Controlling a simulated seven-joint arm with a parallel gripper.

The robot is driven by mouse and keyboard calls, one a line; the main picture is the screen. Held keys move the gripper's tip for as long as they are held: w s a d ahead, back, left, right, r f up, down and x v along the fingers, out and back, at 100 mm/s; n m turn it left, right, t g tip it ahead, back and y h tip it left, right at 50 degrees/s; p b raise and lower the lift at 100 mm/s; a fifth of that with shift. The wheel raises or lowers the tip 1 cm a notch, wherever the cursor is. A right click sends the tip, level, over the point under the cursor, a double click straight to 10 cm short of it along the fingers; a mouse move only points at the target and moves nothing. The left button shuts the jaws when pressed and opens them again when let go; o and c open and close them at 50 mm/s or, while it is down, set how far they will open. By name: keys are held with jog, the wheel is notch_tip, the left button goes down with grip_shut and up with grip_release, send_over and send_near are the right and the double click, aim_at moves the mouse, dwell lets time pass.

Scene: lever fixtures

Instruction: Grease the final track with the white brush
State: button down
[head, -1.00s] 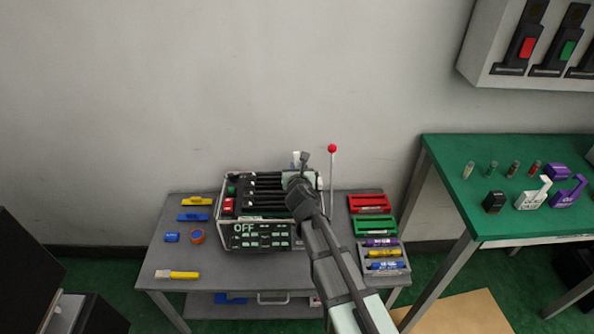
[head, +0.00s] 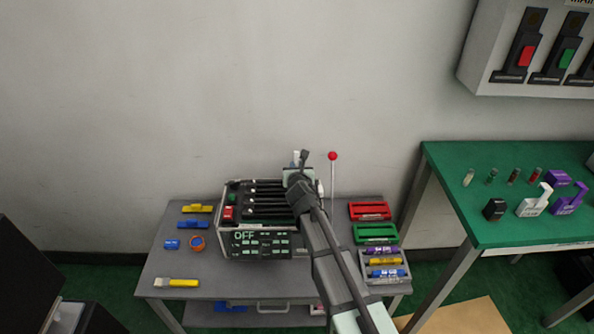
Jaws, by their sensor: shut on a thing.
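The track fixture (head: 262,243) is a dark box on the grey table, with several dark parallel tracks (head: 264,200) on top and a front panel reading OFF. My gripper (head: 299,176) is over the right part of the tracks, and my arm hides that end of the box. A small white piece (head: 296,156) shows just behind my gripper and appears to be the white brush it is shut on. The brush's tip and any contact with a track are hidden. A yellow-handled brush (head: 178,283) lies at the table's front left.
A thin rod with a red ball (head: 333,156) stands right of my gripper. Red (head: 369,211) and green (head: 376,234) trays and a marker tray (head: 384,266) line the table's right side. Yellow and blue pieces lie left. A green table (head: 500,215) stands at right.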

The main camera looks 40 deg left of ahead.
aim_at(297, 163)
jog(key=shift+w+a, duration=0.3)
jog(key=shift+w, duration=0.05)
jog(key=shift+w+a, duration=0.9)
jog(key=shift+r, duration=0.4)
jog(key=shift+f, duration=0.45)
dwell(0.8)
jog(key=shift+s+d, duration=0.15)
jog(key=shift+s+d, duration=0.85)
jog(key=shift+s, duration=0.05)
jog(key=shift+d, duration=0.1)
jog(key=shift+s+d, duration=0.9)
